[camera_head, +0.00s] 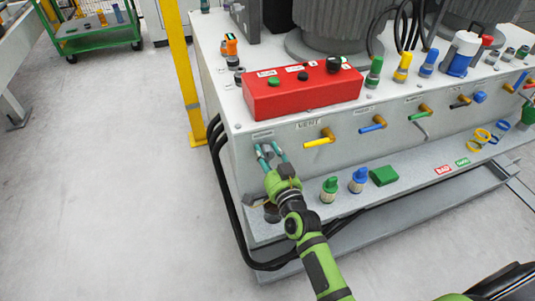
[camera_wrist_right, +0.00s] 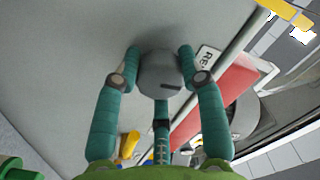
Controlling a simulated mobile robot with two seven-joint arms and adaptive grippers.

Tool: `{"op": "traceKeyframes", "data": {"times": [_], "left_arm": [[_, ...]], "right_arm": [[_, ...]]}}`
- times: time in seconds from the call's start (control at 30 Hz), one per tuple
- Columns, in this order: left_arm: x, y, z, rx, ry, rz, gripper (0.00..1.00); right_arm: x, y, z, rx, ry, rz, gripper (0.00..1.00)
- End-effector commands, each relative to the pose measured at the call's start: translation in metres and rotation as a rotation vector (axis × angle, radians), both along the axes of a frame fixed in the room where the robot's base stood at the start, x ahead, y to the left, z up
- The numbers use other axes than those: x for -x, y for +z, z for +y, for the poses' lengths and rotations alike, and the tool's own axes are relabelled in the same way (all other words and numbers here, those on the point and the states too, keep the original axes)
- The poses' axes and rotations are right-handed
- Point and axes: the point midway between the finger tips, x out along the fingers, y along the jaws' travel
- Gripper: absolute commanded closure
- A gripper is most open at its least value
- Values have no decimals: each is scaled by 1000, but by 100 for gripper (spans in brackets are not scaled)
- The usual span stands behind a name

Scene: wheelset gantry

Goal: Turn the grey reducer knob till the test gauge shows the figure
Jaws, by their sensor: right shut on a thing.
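The grey reducer knob (camera_wrist_right: 160,72) fills the middle of the right wrist view, a round grey cap with a short dark mark on its face. My right gripper (camera_wrist_right: 160,62) has its teal fingers around the knob and is shut on it. In the head view the right gripper (camera_head: 268,149) reaches the left end of the bench's front face, where the fingers partly hide the knob. An orange-topped device (camera_head: 230,45) stands at the bench's left edge; I cannot tell whether it is the test gauge, and no figure is readable. My left gripper is not in view.
A red box (camera_head: 300,94) with buttons sits on the bench top (camera_head: 231,108). Yellow, blue and green levers line the front face to the right. A lower ledge (camera_head: 408,172) holds green and blue fittings. Black hoses (camera_head: 222,190) hang at the left corner.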

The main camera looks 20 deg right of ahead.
Motion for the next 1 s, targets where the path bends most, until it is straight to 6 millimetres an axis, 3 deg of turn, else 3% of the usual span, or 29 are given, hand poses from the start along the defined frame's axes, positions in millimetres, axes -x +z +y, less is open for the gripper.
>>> {"op": "traceKeyframes", "data": {"times": [0.03, 0.13, 0.17, 0.2, 0.63, 1.0], "left_arm": [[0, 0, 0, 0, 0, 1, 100], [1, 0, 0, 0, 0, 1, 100], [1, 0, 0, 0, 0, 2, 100], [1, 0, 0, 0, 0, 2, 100], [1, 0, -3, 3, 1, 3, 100], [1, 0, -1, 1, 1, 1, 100]], "right_arm": [[-2, 9, -3, 1, -9, -21, 92], [-2, 9, -3, 2, -9, -21, 92], [-2, 9, -3, 2, -9, -21, 48], [-2, 9, -3, 2, -9, -21, 36], [7, 2, -2, 3, -4, -7, 36], [79, 1, -6, 5, -4, -7, 36]]}}
